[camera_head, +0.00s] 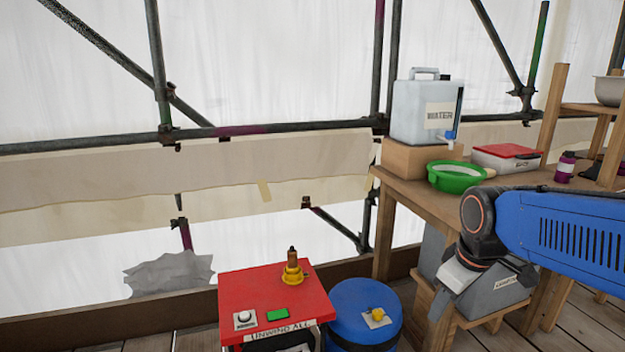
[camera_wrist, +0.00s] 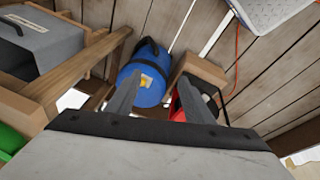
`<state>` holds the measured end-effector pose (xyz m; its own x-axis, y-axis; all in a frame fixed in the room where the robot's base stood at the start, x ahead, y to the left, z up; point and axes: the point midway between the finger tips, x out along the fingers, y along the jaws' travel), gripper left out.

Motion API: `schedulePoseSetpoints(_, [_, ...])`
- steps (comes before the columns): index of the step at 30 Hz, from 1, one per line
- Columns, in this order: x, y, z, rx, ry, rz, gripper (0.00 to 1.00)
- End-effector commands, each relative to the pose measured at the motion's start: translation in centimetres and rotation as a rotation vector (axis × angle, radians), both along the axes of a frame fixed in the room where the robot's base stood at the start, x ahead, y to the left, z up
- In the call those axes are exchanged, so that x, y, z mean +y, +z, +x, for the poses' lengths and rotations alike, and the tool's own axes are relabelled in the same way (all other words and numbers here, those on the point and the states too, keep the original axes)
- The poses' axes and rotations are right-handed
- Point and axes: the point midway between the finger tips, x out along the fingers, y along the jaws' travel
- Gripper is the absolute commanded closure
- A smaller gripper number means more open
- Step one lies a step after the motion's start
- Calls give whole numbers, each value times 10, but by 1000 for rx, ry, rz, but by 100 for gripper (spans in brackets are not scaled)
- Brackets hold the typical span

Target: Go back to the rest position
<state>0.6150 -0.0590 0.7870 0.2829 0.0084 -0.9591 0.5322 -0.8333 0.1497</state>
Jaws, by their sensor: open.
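My blue arm reaches in from the right edge of the head view. My gripper (camera_head: 456,276) hangs low in front of the wooden bench (camera_head: 405,188), near the grey boxes under it; its fingers are hard to make out there. In the wrist view my gripper (camera_wrist: 160,80) shows two grey fingers spread apart with nothing between them. Beyond the fingertips are a blue drum (camera_wrist: 152,68) and part of a red box (camera_wrist: 178,108), both apart from the fingers as far as I can tell.
The red box (camera_head: 262,290) carries a yellow-based finial-like piece (camera_head: 292,272) and buttons. The blue drum (camera_head: 362,310) stands beside it. On the bench are a water container (camera_head: 415,110), a green bowl (camera_head: 455,178) and a red-lidded box (camera_head: 505,160). A grey box (camera_head: 495,290) sits below.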

Motion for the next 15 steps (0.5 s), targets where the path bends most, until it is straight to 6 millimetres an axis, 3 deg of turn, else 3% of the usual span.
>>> schedulePoseSetpoints(9, [-7,-9,-80,-77,-330,107,53])
schedulePoseSetpoints(15, [-10,-19,-113,-109,-486,167,53])
